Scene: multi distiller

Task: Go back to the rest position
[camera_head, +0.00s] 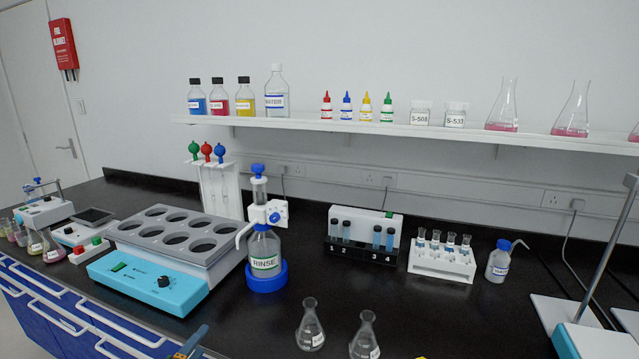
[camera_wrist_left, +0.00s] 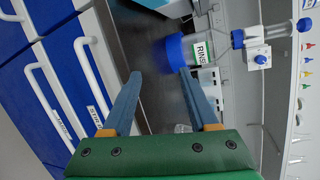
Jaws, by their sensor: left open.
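My left gripper (camera_head: 192,343) shows at the bottom edge of the head view, in front of the bench. Only the end of it is in that view. In the left wrist view my left gripper (camera_wrist_left: 161,76) has its two blue fingers spread apart with nothing between them. It is apart from the RINSE bottle (camera_head: 265,255), which stands on the bench in a blue base. The bottle also shows sideways in the left wrist view (camera_wrist_left: 199,50).
Two conical flasks (camera_head: 310,328) stand near the front of the black bench (camera_head: 450,320). A water bath (camera_head: 170,240) is at left, with tube racks (camera_head: 440,262) behind. Blue drawers with white handles (camera_wrist_left: 62,90) lie close to the left gripper. A metal stand (camera_head: 608,240) is at right.

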